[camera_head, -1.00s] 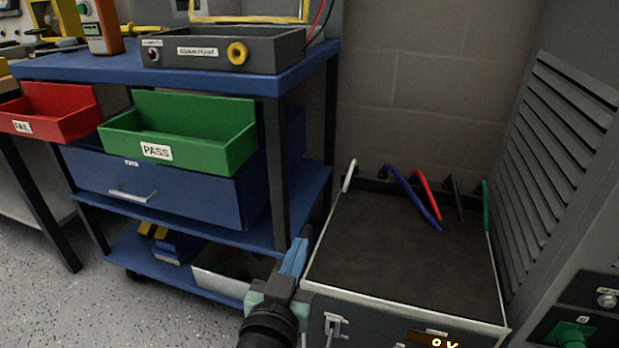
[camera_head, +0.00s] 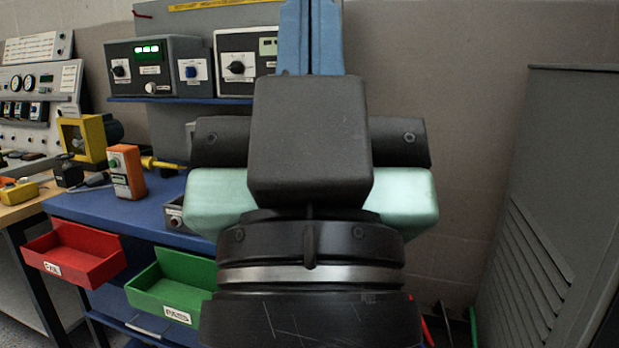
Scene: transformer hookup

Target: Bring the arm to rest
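My gripper (camera_head: 311,35) stands upright in the middle of the camera_head view, close to the camera. Its two blue fingers point up and lie side by side with only a thin dark line between them. Nothing shows between the fingers, and their tips reach the top edge of the picture. The dark gripper body and wrist hide much of the blue cart and what stands behind them.
A blue cart (camera_head: 75,207) stands at the left with a red FAIL bin (camera_head: 75,262) and a green PASS bin (camera_head: 165,290). An orange box (camera_head: 126,172) and instruments (camera_head: 160,68) stand above. A grey louvred cabinet (camera_head: 560,200) is at the right.

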